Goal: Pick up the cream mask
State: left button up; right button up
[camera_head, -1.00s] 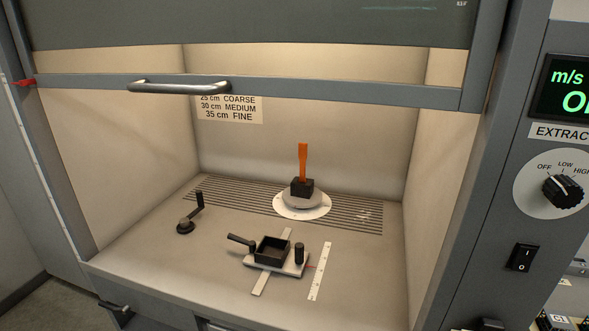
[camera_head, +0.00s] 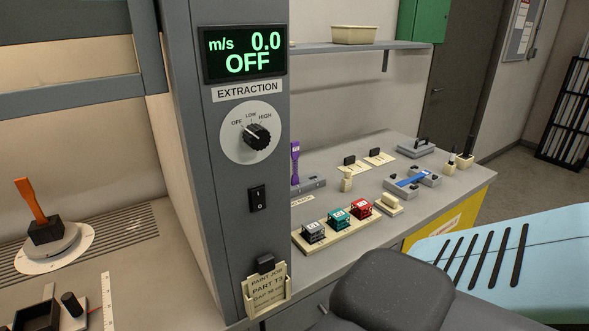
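I cannot tell for sure which thing is the cream mask. Two flat cream pieces with black knobs lie side by side at the back of the right bench: a left one (camera_head: 345,172) and a right one (camera_head: 380,159). A cream card (camera_head: 266,292) with a black clip and lettering that includes "PART T3" sits in a holder on the front of the grey cabinet post. Neither of my grippers is in view.
A rack (camera_head: 338,233) with grey, teal and red blocks stands at the bench's front. A cream-handled block (camera_head: 389,205) and a blue-and-grey fixture (camera_head: 411,183) are close by. The extraction panel (camera_head: 248,53) reads OFF. An orange-handled tool (camera_head: 32,203) stands in the hood.

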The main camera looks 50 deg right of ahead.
aim_at(347, 182)
jog(key=z, duration=1.95)
jog(key=i+l, duration=0.15)
jog(key=l, duration=0.25)
jog(key=i+l, duration=0.1)
jog(key=l, duration=0.3)
jog(key=i+l+u, duration=0.1)
jog(key=l, duration=0.3)
jog(key=i+l, duration=0.2)
jog(key=l, duration=0.2)
jog(key=i+l+u, duration=0.1)
jog(key=l, duration=0.3)
jog(key=i+l, duration=0.1)
jog(key=l, duration=0.35)
